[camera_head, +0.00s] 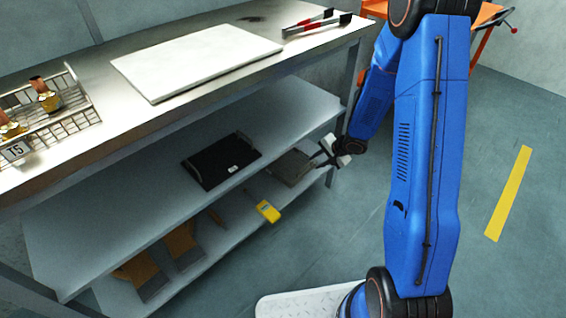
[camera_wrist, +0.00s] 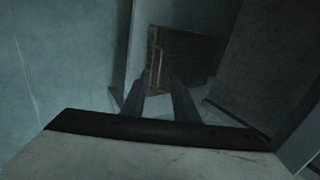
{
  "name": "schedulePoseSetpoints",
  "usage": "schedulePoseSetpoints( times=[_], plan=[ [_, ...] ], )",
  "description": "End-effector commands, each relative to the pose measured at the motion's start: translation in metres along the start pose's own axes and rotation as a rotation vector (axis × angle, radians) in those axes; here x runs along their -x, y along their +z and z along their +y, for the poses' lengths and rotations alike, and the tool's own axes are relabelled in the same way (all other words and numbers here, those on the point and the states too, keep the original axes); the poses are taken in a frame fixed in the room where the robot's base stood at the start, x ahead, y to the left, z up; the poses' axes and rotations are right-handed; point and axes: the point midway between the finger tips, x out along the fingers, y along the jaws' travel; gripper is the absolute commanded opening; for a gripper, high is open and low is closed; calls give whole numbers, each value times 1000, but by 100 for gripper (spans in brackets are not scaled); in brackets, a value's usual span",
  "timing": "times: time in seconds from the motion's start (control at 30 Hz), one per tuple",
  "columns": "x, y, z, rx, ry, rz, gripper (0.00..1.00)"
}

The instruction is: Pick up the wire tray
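My gripper (camera_head: 327,153) is at the shelf's right end, just right of the tray. In the wrist view its two fingers (camera_wrist: 160,85) stand apart with nothing visibly held between them. I cannot tell whether they touch the tray.
A white board (camera_head: 195,60) and red-handled tools (camera_head: 318,22) lie there too. A black tray (camera_head: 222,160) is left of the grey tray. A yellow device (camera_head: 268,211) is on the lower shelf. A table leg stands by my gripper.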

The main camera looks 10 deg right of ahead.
Motion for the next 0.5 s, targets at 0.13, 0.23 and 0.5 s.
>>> schedulePoseSetpoints(
  times=[0.13, 0.23, 0.5],
  plan=[
    [-22, 0, 1, -1, 2, -1, 27],
    [-36, 0, 1, -1, 2, -1, 27],
    [-61, 0, 0, 0, 1, 1, 27]
  ],
)
